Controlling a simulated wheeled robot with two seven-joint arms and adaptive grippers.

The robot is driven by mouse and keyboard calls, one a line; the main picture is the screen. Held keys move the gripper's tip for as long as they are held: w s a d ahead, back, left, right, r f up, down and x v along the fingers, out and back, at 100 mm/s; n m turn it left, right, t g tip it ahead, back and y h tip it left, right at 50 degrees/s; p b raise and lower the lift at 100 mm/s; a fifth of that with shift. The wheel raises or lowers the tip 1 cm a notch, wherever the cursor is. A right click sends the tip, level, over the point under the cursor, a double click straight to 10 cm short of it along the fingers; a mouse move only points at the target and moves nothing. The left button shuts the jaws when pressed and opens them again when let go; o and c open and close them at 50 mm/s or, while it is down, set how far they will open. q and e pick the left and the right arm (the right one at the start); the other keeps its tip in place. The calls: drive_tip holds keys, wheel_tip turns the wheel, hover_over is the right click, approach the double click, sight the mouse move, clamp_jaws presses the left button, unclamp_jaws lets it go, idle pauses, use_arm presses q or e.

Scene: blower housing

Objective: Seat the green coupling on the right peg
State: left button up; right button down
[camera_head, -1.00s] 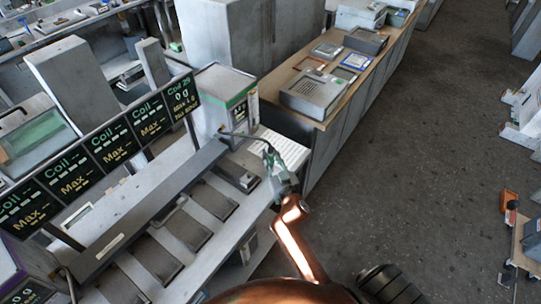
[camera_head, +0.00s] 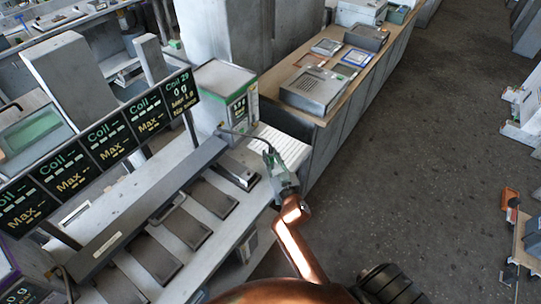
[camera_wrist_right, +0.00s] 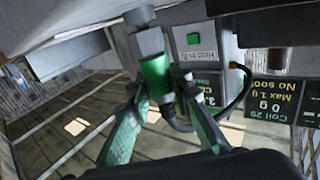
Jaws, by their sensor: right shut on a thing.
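My right gripper (camera_head: 269,152) is over the right end of the grey bench, beside the green-topped box. In the right wrist view my right gripper (camera_wrist_right: 163,108) is shut on the green coupling (camera_wrist_right: 155,76), a short green cylinder between its two fingers. A black cable (camera_wrist_right: 240,95) curves from the coupling's lower end towards the box. A light grey block (camera_wrist_right: 149,41) lines up with the coupling's upper end; I cannot tell whether it belongs to the coupling. I cannot pick out the right peg in either view. My left gripper is not in view.
The box (camera_head: 226,93) stands close left of the gripper. A row of dark display panels (camera_head: 108,140) runs along the bench, with dark flat plates (camera_head: 188,228) in front. A white ribbed surface (camera_head: 282,146) lies just behind the gripper. Open floor (camera_head: 400,190) lies to the right.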

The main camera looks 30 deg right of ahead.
drive_tip(key=shift+f, duration=0.25)
drive_tip(key=c, duration=1.7)
unclamp_jaws()
drive_tip(key=shift+o, duration=0.2)
drive_tip(key=v, duration=1.2)
